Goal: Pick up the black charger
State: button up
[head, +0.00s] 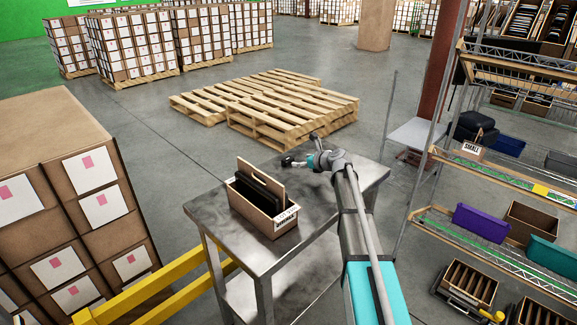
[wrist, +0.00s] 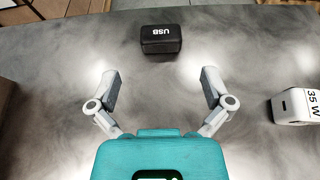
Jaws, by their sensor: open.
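The black charger (wrist: 161,40), a small dark block marked "USB", sits on the grey metal table in the wrist view, at the top centre. My gripper (wrist: 160,82) is open and empty. Its two fingers are spread wide, and the charger lies ahead of the fingertips, roughly centred between them and apart from both. In the head view my gripper (head: 292,161) is low over the far part of the table (head: 228,238). I cannot clearly make out the charger there.
A white charger (wrist: 294,106) marked "35 W" lies right of my gripper. Wooden pallets (head: 290,115) lie beyond the table; a wire shelf (head: 505,185) stands right.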

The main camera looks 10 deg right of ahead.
aim_at(291, 160)
jog(key=shift+x, duration=0.9)
jog(key=b+x, duration=0.2)
jog(key=x, duration=0.2)
jog(key=shift+d+f, duration=0.1)
jog(key=shift+f, duration=0.15)
jog(key=shift+w+a+f+b, duration=0.15)
jog(key=shift+w+a+b, duration=0.2)
jog(key=shift+w, duration=0.1)
jog(key=c, duration=1)
